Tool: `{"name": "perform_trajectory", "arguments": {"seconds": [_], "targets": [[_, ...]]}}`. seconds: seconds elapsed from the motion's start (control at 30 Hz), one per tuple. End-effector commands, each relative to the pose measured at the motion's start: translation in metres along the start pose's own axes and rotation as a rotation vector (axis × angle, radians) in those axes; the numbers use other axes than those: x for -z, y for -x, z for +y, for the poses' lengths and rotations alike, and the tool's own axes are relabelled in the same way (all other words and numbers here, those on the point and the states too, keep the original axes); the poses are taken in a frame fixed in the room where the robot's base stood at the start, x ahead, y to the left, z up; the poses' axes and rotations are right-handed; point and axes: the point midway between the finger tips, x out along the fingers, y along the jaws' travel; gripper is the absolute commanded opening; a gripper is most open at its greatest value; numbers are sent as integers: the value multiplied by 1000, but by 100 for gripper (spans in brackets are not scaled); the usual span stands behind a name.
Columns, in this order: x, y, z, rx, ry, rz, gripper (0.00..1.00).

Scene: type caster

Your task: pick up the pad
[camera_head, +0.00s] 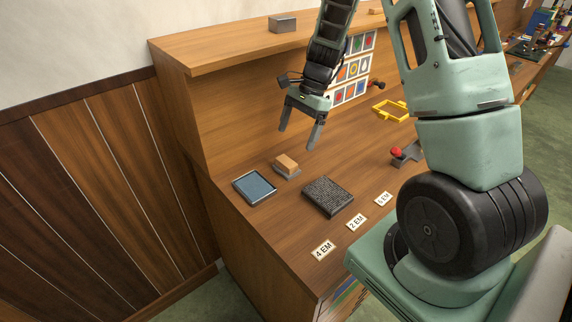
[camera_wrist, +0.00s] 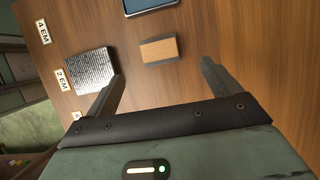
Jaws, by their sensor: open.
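A flat blue-grey pad in a dark frame (camera_head: 255,187) lies on the desk near its left end; only its edge shows at the top of the wrist view (camera_wrist: 150,5). A small tan block on a grey base (camera_head: 286,165) sits just behind it. It also shows in the wrist view (camera_wrist: 158,49), ahead of and between the fingers. Which of these the task calls the pad is not certain. My gripper (camera_head: 298,138) is open and empty, above the desk and the tan block. Its two fingers also show in the wrist view (camera_wrist: 162,70), apart from everything.
A dark textured block (camera_head: 328,196) lies right of the blue-grey pad. Labels "4 EM" (camera_head: 323,250), "2 EM" (camera_head: 356,222) and a third (camera_head: 383,199) line the front edge. A red-knobbed tool (camera_head: 403,153) and yellow frame (camera_head: 391,110) are farther right. A raised ledge (camera_head: 215,58) runs behind.

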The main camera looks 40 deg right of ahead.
Motion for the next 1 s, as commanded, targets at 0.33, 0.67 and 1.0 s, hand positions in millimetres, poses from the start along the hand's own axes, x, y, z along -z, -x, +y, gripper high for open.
{"name": "perform_trajectory", "arguments": {"seconds": [0.33,0.67,1.0], "targets": [[-1,-41,0,-1,2,0,89],[-4,-82,2,-3,0,-1,89],[-4,-92,1,0,3,1,89]]}}
